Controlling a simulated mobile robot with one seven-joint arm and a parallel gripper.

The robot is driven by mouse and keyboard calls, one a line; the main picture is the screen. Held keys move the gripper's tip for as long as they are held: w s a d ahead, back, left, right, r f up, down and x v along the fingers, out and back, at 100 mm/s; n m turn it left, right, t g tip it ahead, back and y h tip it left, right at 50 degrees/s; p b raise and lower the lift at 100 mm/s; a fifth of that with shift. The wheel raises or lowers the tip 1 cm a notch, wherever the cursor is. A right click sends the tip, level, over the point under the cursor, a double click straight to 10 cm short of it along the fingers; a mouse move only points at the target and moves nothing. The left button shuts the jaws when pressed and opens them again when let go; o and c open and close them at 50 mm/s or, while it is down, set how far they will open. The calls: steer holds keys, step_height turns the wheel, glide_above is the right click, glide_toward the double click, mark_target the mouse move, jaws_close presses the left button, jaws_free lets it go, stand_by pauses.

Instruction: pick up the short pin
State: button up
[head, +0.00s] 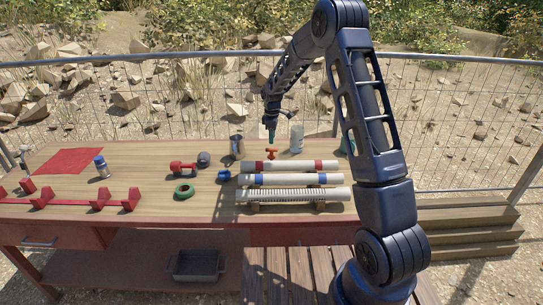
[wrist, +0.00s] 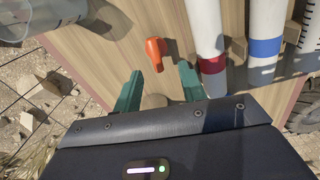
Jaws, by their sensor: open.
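A small orange piece (head: 271,153), which looks like the short pin, is on the wooden table behind the white pipes. In the wrist view the orange pin (wrist: 155,52) lies just beyond the fingertips, left of a red-banded pipe. My gripper (head: 271,134) points down above the table near the pin. Its two green fingers (wrist: 160,82) are apart in the wrist view with nothing held between them. The pin appears apart from both fingers. Its lower end is hard to make out.
White pipes with a red band (head: 290,166) and a blue band (head: 290,179) lie in front of the pin. A clear jar (head: 296,138) stands behind right, a dark cylinder (head: 236,146) to the left. A red dumbbell-shaped piece (head: 183,168) and green ring (head: 184,191) lie farther left.

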mark_target(271, 151)
steer(key=shift+w+a+f+n, duration=0.15)
steer(key=shift+a+f, duration=0.1)
steer(key=shift+f, duration=0.35)
steer(key=shift+w+a+f+n, duration=0.15)
steer(key=shift+a+f, duration=0.1)
steer(key=shift+f, duration=0.3)
step_height(271, 151, down, 5)
steer(key=shift+f, duration=0.1)
steer(key=shift+w+d+f, duration=0.1)
steer(key=shift+d+f, duration=0.05)
steer(key=shift+f, duration=1.15)
steer(key=shift+w+d+f, duration=0.1)
steer(key=shift+d+f, duration=0.05)
steer(key=shift+f, duration=1.1)
steer(key=c, duration=0.6)
